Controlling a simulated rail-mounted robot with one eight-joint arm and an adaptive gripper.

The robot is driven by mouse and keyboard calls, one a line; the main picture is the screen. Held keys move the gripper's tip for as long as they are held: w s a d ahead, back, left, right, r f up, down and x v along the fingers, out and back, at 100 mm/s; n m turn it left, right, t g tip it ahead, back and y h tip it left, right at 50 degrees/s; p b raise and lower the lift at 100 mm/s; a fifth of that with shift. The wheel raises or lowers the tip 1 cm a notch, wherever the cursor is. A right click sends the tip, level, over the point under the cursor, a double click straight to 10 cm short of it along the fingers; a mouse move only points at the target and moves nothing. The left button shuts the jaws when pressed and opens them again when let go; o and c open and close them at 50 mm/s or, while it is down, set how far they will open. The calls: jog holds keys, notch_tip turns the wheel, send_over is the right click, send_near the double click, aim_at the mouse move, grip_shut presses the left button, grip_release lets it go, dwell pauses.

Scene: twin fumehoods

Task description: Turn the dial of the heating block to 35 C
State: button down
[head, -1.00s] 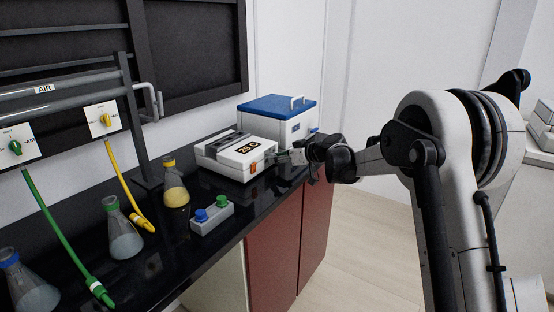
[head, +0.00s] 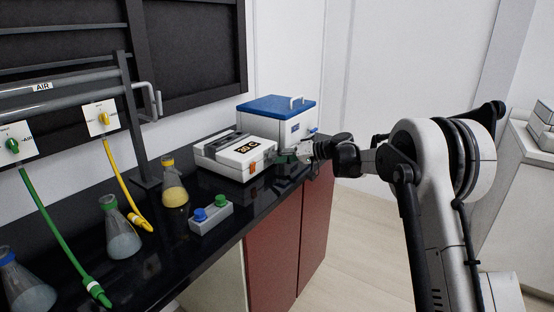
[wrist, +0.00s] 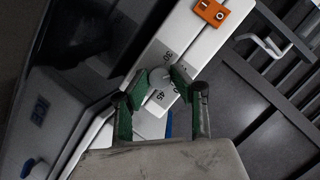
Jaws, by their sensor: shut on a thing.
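The white heating block (head: 225,158) stands on the black bench, and its display (head: 246,148) appears to read 30 C. In the wrist view, its front face (wrist: 190,38) carries a round grey dial (wrist: 158,76) with printed marks, among them 30 and 45. My gripper (head: 284,157) is at the block's front right. In the wrist view, the green-padded fingers of my gripper (wrist: 159,82) are closed on the dial from both sides. The fingers hide part of the scale, and I cannot make out the pointer.
An orange switch (wrist: 211,12) is on the block's front face. A blue-lidded box (head: 277,117) stands behind the block. A grey unit with blue and green knobs (head: 210,217), a yellow flask (head: 173,185) and other flasks stand to the left. Open floor lies right of the bench.

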dwell(0.3)
jog(key=c, duration=1.5)
grip_release()
jog(key=shift+d, duration=0.1)
jog(key=v, duration=1.2)
jog(key=shift+w, duration=0.1)
